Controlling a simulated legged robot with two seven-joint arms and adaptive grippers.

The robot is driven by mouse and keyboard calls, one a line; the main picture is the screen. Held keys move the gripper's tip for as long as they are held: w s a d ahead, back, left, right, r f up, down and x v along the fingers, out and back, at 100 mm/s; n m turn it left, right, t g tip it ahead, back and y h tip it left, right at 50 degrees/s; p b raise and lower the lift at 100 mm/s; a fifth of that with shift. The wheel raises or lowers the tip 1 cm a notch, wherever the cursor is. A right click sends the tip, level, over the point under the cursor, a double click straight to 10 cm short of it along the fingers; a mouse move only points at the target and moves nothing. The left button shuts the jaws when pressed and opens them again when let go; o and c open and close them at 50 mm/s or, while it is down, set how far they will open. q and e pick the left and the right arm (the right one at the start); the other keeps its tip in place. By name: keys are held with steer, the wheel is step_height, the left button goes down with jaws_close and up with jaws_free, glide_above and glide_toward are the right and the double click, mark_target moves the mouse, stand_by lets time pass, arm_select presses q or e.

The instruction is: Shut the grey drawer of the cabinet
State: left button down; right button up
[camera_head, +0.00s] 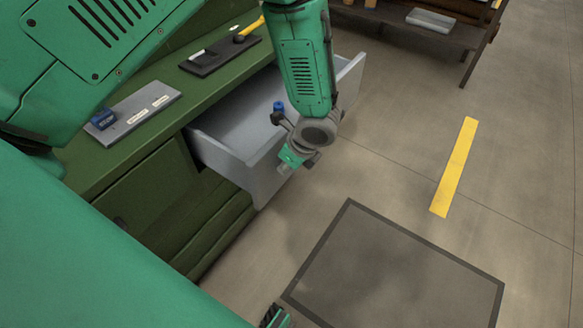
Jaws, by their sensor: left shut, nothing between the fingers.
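The grey drawer (232,152) sticks well out of the green cabinet (150,187), its inside visible from above. Its front panel faces the lower right of the view. My left gripper (295,160) is at the drawer's front, pointing down, and overlaps the front panel in the view. I cannot tell whether it touches the panel. It is shut with nothing in it. The left forearm hides part of the drawer's inside and front edge. My right gripper is not seen clearly anywhere in the view.
A dark shelf (415,27) stands at the back. Floor right of the drawer is clear, with a yellow stripe (455,166) and a dark-framed mat (400,270).

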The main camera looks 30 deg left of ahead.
arm_select(q)
steer(key=a+p, duration=0.1)
steer(key=a, duration=0.4)
steer(key=w+a, duration=0.1)
steer(key=a, duration=0.5)
steer(key=a+p, duration=0.1)
steer(key=a, duration=0.4)
steer(key=shift+w+a+p, duration=0.15)
steer(key=shift+a+p, duration=0.1)
steer(key=shift+p, duration=0.1)
